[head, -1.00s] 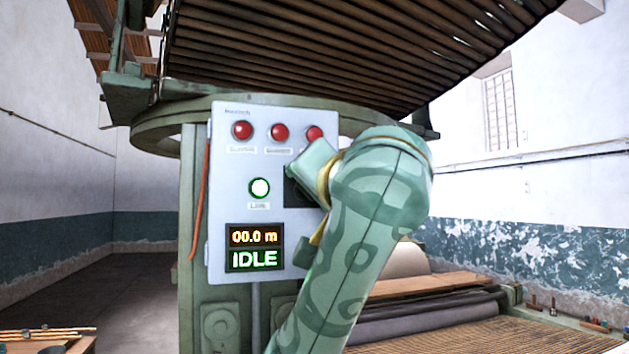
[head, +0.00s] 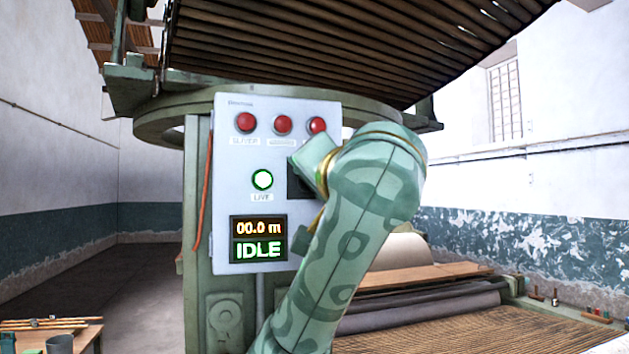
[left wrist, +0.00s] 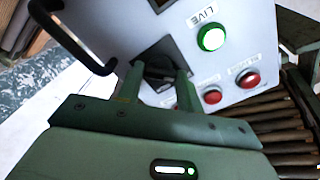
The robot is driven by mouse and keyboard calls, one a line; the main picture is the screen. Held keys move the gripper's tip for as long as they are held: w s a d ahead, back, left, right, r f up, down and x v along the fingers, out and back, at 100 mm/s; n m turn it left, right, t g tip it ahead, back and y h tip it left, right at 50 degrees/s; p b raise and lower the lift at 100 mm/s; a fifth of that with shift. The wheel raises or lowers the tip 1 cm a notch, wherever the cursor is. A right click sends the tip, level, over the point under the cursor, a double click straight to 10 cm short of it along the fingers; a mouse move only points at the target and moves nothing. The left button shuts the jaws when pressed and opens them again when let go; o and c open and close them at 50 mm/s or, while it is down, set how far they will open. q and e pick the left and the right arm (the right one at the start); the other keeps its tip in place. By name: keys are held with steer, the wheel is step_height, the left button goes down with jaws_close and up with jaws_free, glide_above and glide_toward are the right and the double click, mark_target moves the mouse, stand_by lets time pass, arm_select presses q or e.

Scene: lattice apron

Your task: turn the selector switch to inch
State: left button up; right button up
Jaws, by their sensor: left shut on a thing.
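The selector switch (left wrist: 158,71) is a dark knob on a black square plate (head: 297,182) on the grey control panel (head: 230,190). My left gripper (left wrist: 157,76) is shut on the switch, one finger on each side of it. In the head view my left wrist and forearm cover the switch and the right part of the panel. I cannot read the switch position or its markings. The display (head: 258,240) shows 00.0 m and IDLE. My right gripper is not in view.
Red lamps or buttons (head: 283,124) line the panel's top, with a lit LIVE lamp (head: 262,180) below. A black handle (left wrist: 85,45) sticks out near my left gripper. A bench (head: 50,326) stands at lower left.

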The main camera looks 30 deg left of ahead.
arm_select(q)
steer(key=m, duration=0.3)
steer(key=shift+f, duration=0.1)
steer(key=shift+f+m+p, duration=0.1)
steer(key=shift+m+p, duration=0.55)
steer(key=shift+m, duration=6.55)
steer(key=o, duration=1)
steer(key=shift+w, duration=0.1)
steer(key=shift+d, duration=0.1)
